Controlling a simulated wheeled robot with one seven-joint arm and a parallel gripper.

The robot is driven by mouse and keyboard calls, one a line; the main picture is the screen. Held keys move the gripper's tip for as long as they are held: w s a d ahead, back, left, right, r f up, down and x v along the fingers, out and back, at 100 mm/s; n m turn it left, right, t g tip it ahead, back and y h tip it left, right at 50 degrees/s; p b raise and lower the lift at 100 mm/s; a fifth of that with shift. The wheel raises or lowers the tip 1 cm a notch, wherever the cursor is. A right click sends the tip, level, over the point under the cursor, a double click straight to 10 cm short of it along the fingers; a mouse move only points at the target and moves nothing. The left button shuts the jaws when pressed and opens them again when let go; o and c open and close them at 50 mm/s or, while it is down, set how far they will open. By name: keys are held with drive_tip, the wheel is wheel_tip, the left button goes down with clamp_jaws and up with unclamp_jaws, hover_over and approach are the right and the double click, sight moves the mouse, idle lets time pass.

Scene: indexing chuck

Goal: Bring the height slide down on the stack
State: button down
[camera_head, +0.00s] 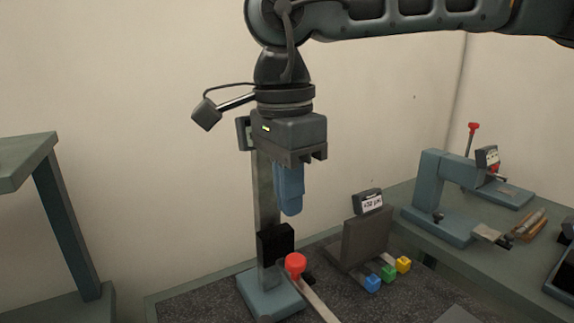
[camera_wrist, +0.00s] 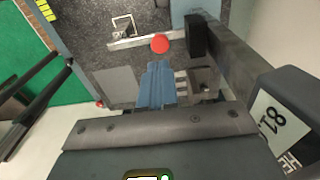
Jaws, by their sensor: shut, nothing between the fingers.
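The height gauge has a grey upright column (camera_head: 267,190) on a blue-grey base (camera_head: 270,295). Its black slide (camera_head: 275,243) sits low on the column, above the base. A red knob (camera_head: 295,265) is in front of the slide, and it also shows in the wrist view (camera_wrist: 160,43) beside the black slide (camera_wrist: 195,35). My gripper (camera_head: 291,212) points down with its blue fingers shut and empty. It is above the knob and slide, apart from both. In the wrist view the fingertips (camera_wrist: 157,66) lie just below the knob. I cannot clearly make out the stack.
A dark upright block (camera_head: 366,238) with a small display (camera_head: 370,203) stands right of the gauge. A blue-grey bench device (camera_head: 440,190) stands farther right. A shelf-like frame (camera_head: 70,220) is at left.

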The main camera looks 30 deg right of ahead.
sight(292, 261)
drive_tip(key=f+p, duration=0.1)
drive_tip(key=f, duration=0.7)
drive_tip(key=shift+d, duration=0.2)
drive_tip(key=shift+f, duration=0.15)
drive_tip(key=shift+f+b, duration=0.4)
drive_tip(key=shift+b, duration=0.4)
drive_tip(key=shift+s+f+b, duration=0.15)
drive_tip(key=shift+s+b, duration=0.05)
drive_tip(key=shift+b, duration=0.3)
drive_tip(key=shift+a+r, duration=0.1)
drive_tip(key=shift+r, duration=0.35)
wheel_tip(292, 261, up, 14)
drive_tip(key=shift+w+a+p, duration=0.15)
drive_tip(key=shift+a+p, duration=0.15)
drive_tip(key=shift+p, duration=0.1)
